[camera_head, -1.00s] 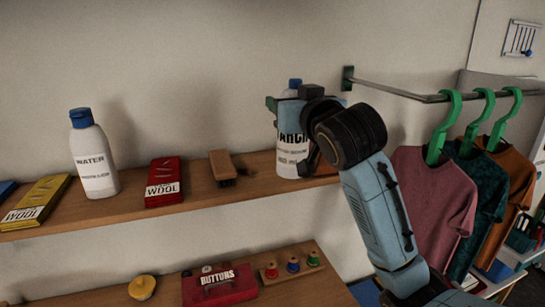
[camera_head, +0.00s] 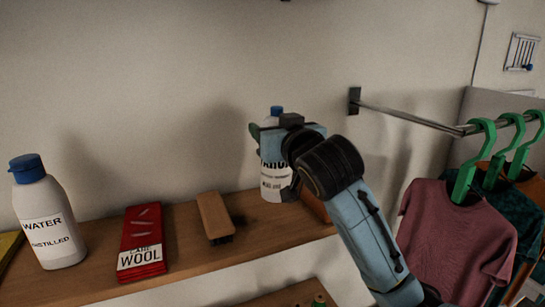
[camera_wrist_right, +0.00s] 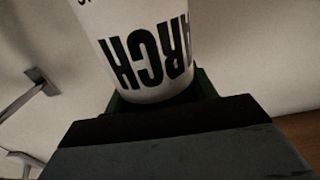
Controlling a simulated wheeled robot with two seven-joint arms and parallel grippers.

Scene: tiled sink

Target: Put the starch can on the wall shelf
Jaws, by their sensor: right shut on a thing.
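The starch can (camera_head: 275,179) is white with a blue cap and black lettering. It stands upright at the right end of the upper wooden wall shelf (camera_head: 190,250), and its base appears to be at the shelf's surface. My right gripper (camera_head: 272,138) is shut on the can near its top, and the gripper and wrist hide part of the label. In the right wrist view the can (camera_wrist_right: 140,45) fills the space between the jaws, with its lettering upside down. My left gripper is not in view.
On the shelf stand a water bottle (camera_head: 48,215), a red wool packet (camera_head: 142,240) and a wooden brush (camera_head: 215,217), left of the can. A brown object (camera_head: 315,207) is partly hidden behind my wrist. A metal rail (camera_head: 410,115) with shirts (camera_head: 460,235) on green hangers is at the right.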

